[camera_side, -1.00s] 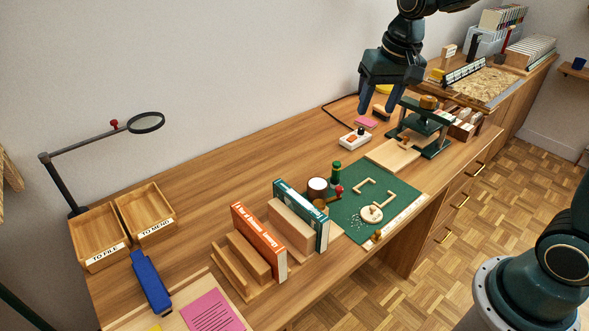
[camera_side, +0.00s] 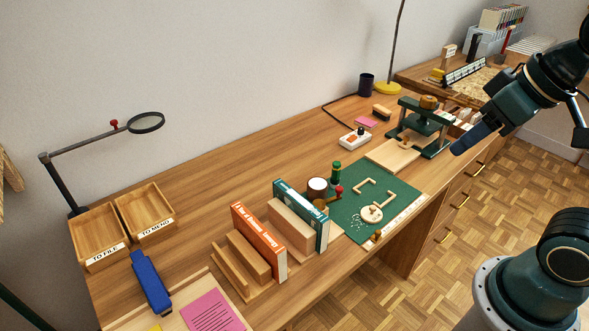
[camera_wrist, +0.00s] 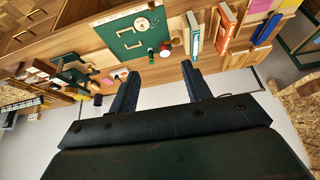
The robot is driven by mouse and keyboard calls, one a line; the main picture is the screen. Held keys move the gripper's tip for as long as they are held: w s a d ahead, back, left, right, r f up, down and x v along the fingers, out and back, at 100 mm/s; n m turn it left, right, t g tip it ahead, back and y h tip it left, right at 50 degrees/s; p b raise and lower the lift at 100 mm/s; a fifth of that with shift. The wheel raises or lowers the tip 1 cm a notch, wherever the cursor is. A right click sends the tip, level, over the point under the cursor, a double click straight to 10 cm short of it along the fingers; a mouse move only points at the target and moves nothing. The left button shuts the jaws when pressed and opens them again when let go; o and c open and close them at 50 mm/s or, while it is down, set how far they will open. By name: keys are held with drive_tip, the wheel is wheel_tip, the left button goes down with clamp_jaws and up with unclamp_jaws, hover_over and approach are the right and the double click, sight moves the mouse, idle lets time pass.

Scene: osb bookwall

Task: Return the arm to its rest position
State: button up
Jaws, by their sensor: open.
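My gripper (camera_side: 468,141) is at the right in the side view, raised in front of the bench's right part, with its jaws pointing down and left. It covers part of the small boxes behind the green press. In the wrist view my gripper (camera_wrist: 160,85) shows two dark fingers, spread apart with nothing between them. My arm bends up from its base at the lower right of the side view.
The bench holds a green press (camera_side: 424,122), a green mat (camera_side: 368,203), an orange book (camera_side: 258,240), a teal book (camera_side: 302,212), two wooden trays (camera_side: 98,266) and a magnifier (camera_side: 146,123). Open floor (camera_side: 436,285) lies between bench and base.

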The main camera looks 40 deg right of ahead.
drive_tip(key=shift+s+f, duration=0.2)
drive_tip(key=shift+s, duration=0.4)
